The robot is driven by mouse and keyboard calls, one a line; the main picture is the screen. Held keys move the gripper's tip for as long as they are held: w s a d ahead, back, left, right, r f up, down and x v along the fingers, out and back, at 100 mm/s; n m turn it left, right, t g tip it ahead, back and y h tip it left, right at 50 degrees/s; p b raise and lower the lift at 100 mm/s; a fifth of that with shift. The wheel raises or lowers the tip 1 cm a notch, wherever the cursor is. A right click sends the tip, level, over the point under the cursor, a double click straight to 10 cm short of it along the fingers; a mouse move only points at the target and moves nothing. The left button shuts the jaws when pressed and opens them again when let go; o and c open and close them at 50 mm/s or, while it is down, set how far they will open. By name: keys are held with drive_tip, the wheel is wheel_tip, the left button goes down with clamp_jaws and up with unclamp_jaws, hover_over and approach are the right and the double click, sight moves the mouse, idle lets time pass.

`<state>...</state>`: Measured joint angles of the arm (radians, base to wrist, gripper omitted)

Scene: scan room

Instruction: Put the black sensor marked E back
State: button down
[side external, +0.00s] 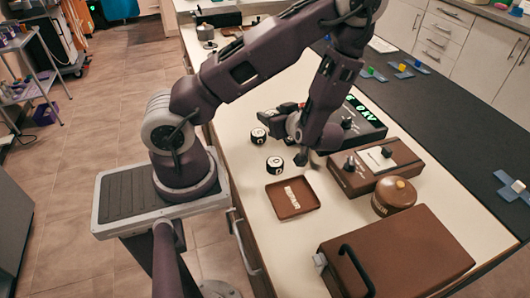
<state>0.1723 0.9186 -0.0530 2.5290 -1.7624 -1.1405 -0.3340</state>
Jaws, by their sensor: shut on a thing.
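My gripper (301,150) points down over the pale worktop, to the right of two black round pucks and above the brown tray in the picture. It is shut on a small dark thing (302,160), mostly hidden by the fingers; I cannot read a mark on it. One black puck (258,136) with a white mark stands at the left, and a second black puck (274,165) stands nearer the tray. Their letters are too small to read surely. I cannot tell which piece is the sensor marked E.
A shallow brown tray (305,204) holds a white label. Right of my gripper stand a brown box with a black knob (374,172), a black unit with a green display (369,123) and a brown round jar (394,197). A brown case (408,255) fills the front right.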

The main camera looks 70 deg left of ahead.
drive_tip(key=shift+s+f+n+g, duration=0.2)
drive_tip(key=shift+s+g, duration=0.05)
drive_tip(key=shift+s, duration=0.35)
drive_tip(key=shift+s+f+n+g, duration=0.15)
drive_tip(key=shift+s+n+g, duration=0.1)
drive_tip(key=shift+s, duration=0.3)
wheel_tip(320, 180, down, 9)
drive_tip(key=shift+r, duration=0.2)
drive_tip(key=shift+f, duration=0.6)
drive_tip(key=c, duration=0.7)
unclamp_jaws()
drive_tip(key=shift+c, duration=0.2)
